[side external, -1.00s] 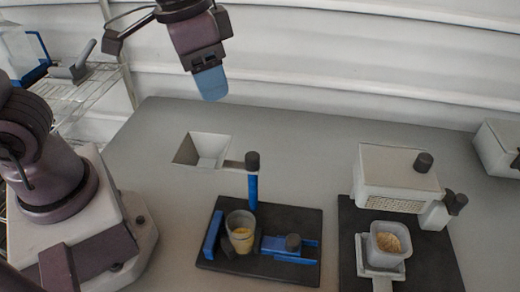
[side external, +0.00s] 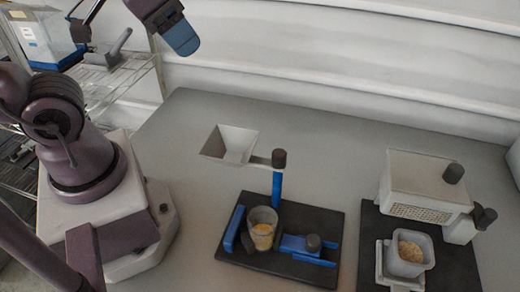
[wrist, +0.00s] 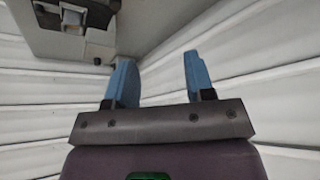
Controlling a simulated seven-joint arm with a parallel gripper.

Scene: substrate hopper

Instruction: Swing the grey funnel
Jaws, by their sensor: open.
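The grey funnel (side external: 232,144) is a square hopper on a short arm off a blue post (side external: 277,188) with a dark knob (side external: 279,158) on top. It hangs to the left of the post, above the table. A cup (side external: 262,228) with yellowish grains stands on the black base below the post, to the right of and below the funnel. My gripper (side external: 184,38) is high up at the back, well above and left of the funnel, apart from it. In the wrist view its two blue fingers (wrist: 157,82) are spread with nothing between them.
A blue clamp-like part (side external: 308,246) lies on the black base (side external: 230,262). To the right stands a grey box machine (side external: 425,180) with a tub (side external: 409,252) of grains before it. A wire shelf (side external: 120,80) is at the left. The table behind the funnel is clear.

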